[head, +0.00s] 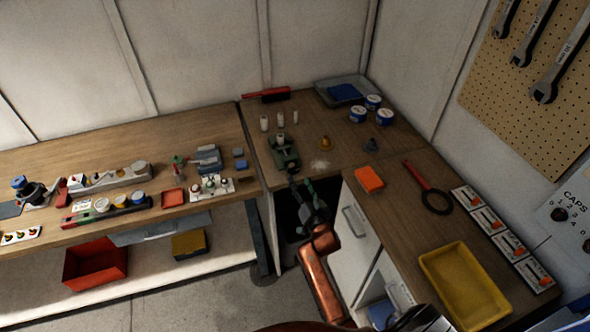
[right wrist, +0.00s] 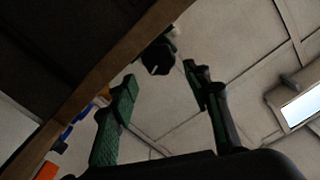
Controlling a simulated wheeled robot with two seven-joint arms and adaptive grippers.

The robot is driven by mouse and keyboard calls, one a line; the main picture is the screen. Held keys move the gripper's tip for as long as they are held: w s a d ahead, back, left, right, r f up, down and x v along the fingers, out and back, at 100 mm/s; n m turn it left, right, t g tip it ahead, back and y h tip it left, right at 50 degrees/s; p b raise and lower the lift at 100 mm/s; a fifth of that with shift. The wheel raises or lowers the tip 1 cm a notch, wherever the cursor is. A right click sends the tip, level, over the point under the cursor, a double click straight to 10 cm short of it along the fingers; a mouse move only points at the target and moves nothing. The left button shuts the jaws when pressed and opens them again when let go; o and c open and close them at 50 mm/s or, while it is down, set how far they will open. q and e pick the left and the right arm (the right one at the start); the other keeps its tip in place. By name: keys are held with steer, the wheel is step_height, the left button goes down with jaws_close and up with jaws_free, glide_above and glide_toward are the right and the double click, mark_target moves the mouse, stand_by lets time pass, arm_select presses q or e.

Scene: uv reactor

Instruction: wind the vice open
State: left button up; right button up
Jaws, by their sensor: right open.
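The green vice (head: 284,152) stands on the wooden bench at the corner, near its front edge. Its dark front end (head: 292,173) points out over that edge. My right gripper (head: 306,188) is just in front of and below this end, at the bench edge. In the right wrist view the gripper (right wrist: 158,78) is open, with green finger pads apart. A dark round part (right wrist: 157,57), likely the vice's front end, shows beyond the fingertips and between them, apart from both. My left gripper is not in view.
The bench edge (right wrist: 100,80) runs close beside the gripper in the right wrist view. An orange block (head: 369,179), a magnifier (head: 436,202) and a yellow tray (head: 465,285) lie on the right bench. White cylinders (head: 280,119) stand behind the vice.

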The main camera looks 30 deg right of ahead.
mark_target(295, 170)
steer(key=x, duration=0.6)
steer(key=shift+w+b, duration=0.1)
steer(key=shift+b, duration=0.3)
steer(key=shift+w+d+f, duration=0.1)
steer(key=shift+w, duration=0.55)
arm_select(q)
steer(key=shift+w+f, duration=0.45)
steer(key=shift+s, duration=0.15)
arm_select(e)
steer(key=shift+c, duration=0.4)
steer(key=shift+c, duration=0.9)
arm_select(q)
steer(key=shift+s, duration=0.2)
arm_select(e)
steer(key=c, duration=0.6)
